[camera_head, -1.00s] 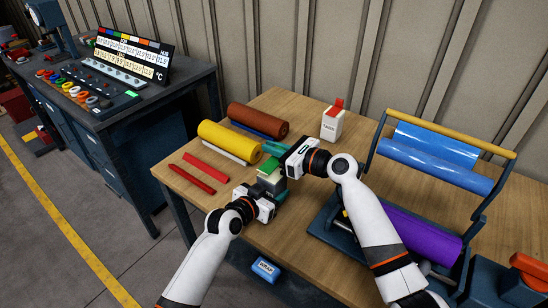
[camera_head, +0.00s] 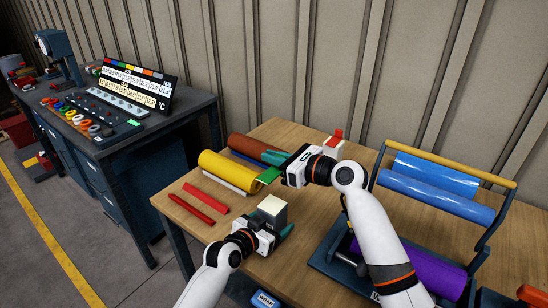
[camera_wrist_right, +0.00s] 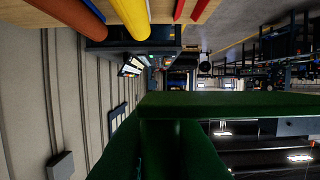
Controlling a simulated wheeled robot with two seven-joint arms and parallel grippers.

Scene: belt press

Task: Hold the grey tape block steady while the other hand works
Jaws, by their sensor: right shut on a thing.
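The grey tape block (camera_head: 273,210), with a pale top, stands on the wooden table in the head view. My left gripper (camera_head: 283,233) is at its near side, with a teal finger low by its right side. The other finger is hidden, so I cannot tell whether the jaws grip the block. My right gripper (camera_head: 276,168) is above and behind the block, apart from it, shut on a green piece (camera_head: 267,176). In the right wrist view a dark green bar (camera_wrist_right: 230,105) crosses in front of the camera.
A yellow roll (camera_head: 228,172), a brown roll (camera_head: 248,144) and red strips (camera_head: 192,207) lie on the table (camera_head: 222,228). A white box with a red top (camera_head: 333,146) is behind my right wrist. A frame with blue rolls (camera_head: 437,192) and a purple roll (camera_head: 430,272) stands at right.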

